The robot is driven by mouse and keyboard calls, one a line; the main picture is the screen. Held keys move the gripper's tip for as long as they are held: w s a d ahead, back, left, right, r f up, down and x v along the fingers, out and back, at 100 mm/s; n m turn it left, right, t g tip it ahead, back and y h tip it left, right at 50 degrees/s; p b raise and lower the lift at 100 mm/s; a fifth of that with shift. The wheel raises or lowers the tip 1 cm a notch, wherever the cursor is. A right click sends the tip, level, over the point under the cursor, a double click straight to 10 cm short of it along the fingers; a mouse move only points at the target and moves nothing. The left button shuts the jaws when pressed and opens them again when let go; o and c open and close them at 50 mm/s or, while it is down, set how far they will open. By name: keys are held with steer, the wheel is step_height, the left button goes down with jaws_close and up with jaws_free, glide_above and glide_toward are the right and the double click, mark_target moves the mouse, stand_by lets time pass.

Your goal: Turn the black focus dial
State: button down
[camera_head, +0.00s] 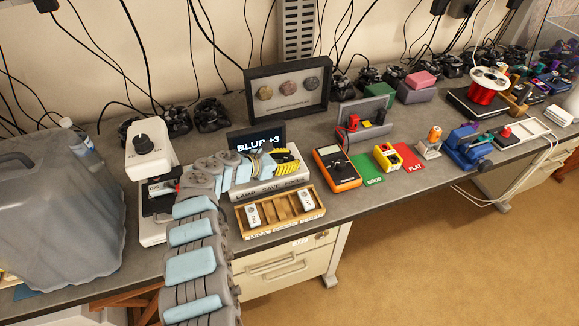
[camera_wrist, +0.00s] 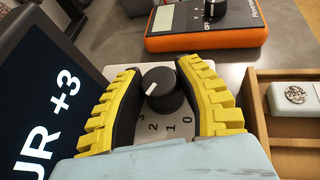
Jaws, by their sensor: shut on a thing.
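The black focus dial (camera_wrist: 162,90) is a round knob with a white pointer line, on a light plate marked with the numbers 0 to 3. In the wrist view its pointer aims to the left. My gripper (camera_wrist: 165,95) has yellow ribbed fingers with black pads, one on each side of the dial, shut on it. In the head view my gripper (camera_head: 280,163) is over the right end of the white control box (camera_head: 270,188) labelled LAMP, SAVE, FOCUS, and hides the dial. A dark screen (camera_head: 257,139) behind the box reads BLUR +3; it also fills the wrist view's left side (camera_wrist: 40,110).
A white instrument with a black knob (camera_head: 148,155) stands left of my arm. A wooden tray (camera_head: 280,212) lies in front of the box. An orange meter (camera_head: 337,168) is close on the right. A framed display (camera_head: 288,88) stands behind.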

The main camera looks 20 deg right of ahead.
mark_target(289, 158)
steer(key=shift+f+g+b, duration=0.15)
steer(key=shift+g+b, duration=0.15)
steer(key=shift+b, duration=0.4)
steer(key=c, duration=0.6)
jaws_free()
steer(key=shift+a, duration=0.1)
steer(key=shift+m, duration=0.3)
step_height(289, 158, up, 8)
steer(key=shift+r, duration=1.1)
steer(key=shift+c, duration=0.2)
